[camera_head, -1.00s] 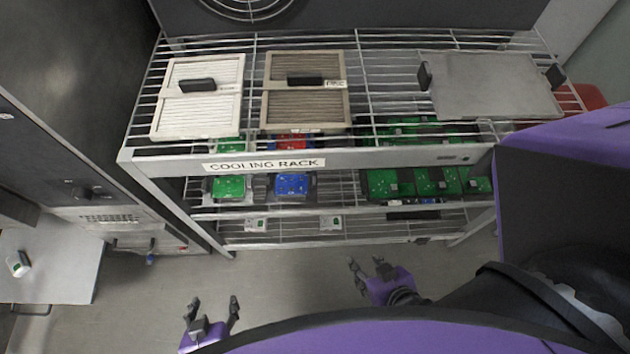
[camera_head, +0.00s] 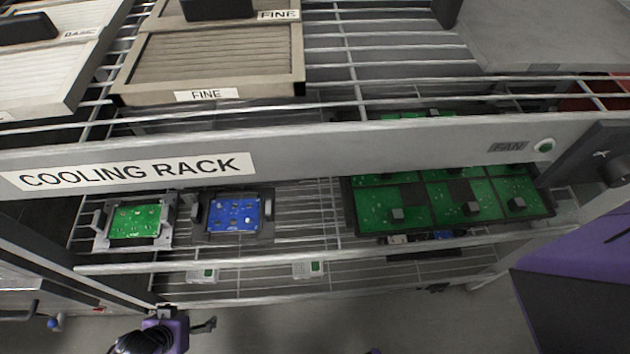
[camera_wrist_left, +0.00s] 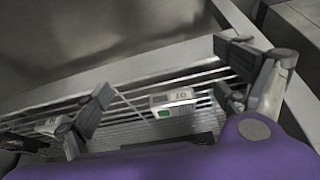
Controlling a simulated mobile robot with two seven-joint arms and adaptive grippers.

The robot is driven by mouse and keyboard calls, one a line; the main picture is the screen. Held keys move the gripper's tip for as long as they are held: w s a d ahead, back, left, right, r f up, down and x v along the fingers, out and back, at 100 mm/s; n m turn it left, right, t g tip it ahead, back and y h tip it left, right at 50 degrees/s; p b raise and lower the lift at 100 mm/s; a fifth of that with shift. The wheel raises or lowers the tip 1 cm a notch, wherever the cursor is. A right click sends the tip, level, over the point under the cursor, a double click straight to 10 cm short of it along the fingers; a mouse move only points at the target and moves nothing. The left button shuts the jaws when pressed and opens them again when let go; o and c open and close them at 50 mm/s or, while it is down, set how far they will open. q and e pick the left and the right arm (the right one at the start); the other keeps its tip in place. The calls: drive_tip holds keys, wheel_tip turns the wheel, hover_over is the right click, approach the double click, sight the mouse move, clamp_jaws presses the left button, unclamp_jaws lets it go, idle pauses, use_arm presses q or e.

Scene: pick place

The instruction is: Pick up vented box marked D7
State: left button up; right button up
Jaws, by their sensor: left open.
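Two small white boxes with green patches sit on the lowest shelf of the rack, a left one (camera_head: 203,274) and a right one (camera_head: 308,269). Their marks are too small to read in the head view. In the left wrist view a white box (camera_wrist_left: 174,102) with a green patch and a dark mark, not clearly legible, lies between the fingers, apart from them. Another white box (camera_wrist_left: 47,125) is at the left there. My left gripper (camera_head: 190,317) is open and empty, in front of and below the lowest shelf, near the left box. My right gripper is out of view.
The cooling rack's front rail (camera_head: 300,150) runs above the shelves. The middle shelf holds a green board (camera_head: 135,221), a blue board (camera_head: 234,214) and a tray of green boards (camera_head: 395,207). Filter panels (camera_head: 215,60) lie on top. Floor in front is clear.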

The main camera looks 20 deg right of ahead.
sight(201, 273)
use_arm(q)
drive_tip(key=w+d, duration=0.1)
drive_tip(key=w, duration=0.1)
drive_tip(key=w+d+b, duration=0.1)
drive_tip(key=w, duration=0.2)
drive_tip(key=w+d+b, duration=0.1)
drive_tip(key=w, duration=0.2)
drive_tip(key=shift+w+d, duration=0.25)
drive_tip(key=shift+w+d+f+b, duration=0.1)
drive_tip(key=shift+w+d+b, duration=0.3)
drive_tip(key=shift+w, duration=0.25)
drive_tip(key=shift+w+d+b, duration=0.25)
drive_tip(key=shift+w+b, duration=0.15)
drive_tip(key=shift+w, duration=0.2)
drive_tip(key=shift+b+x, duration=0.7)
drive_tip(key=shift+x, duration=0.8)
drive_tip(key=shift+w, duration=0.15)
drive_tip(key=c, duration=1.3)
